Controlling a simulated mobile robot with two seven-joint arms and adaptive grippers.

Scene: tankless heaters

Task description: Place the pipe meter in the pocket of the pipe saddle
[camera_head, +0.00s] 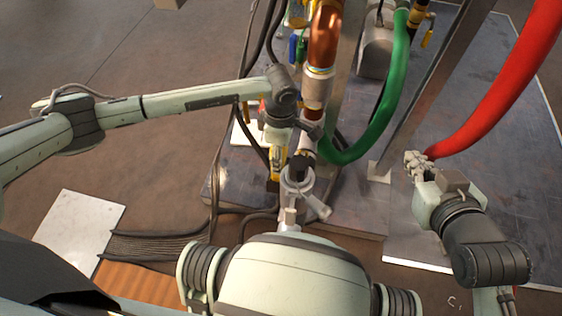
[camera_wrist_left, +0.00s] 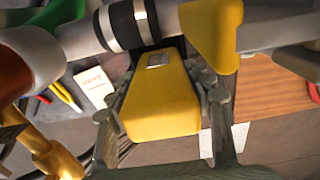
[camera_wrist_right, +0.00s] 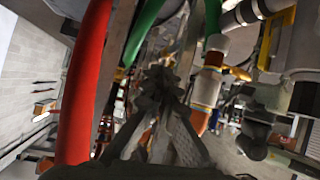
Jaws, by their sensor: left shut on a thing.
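The pipe meter, a yellow tapered block with a small grey display (camera_wrist_left: 160,95), sits between the fingers of my left gripper (camera_wrist_left: 165,110) in the left wrist view. My left gripper is shut on it, close beside the vertical pipe. In the head view my left gripper (camera_head: 300,128) partly covers this area, and a yellow part (camera_head: 277,160) shows below it. A second yellow piece (camera_wrist_left: 212,32) lies against the pipe; I cannot tell whether it is the pipe saddle, and no pocket is clear. My right gripper (camera_head: 416,162) looks shut and empty; its fingers (camera_wrist_right: 160,88) meet in the right wrist view.
The pipe (camera_head: 318,85) with copper and white sections rises in front of me. A green hose (camera_head: 385,115) curves to its right. A thick red hose (camera_head: 495,95) passes close by my right gripper. A metal post (camera_head: 430,85) stands between the hoses. Black cables hang at left.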

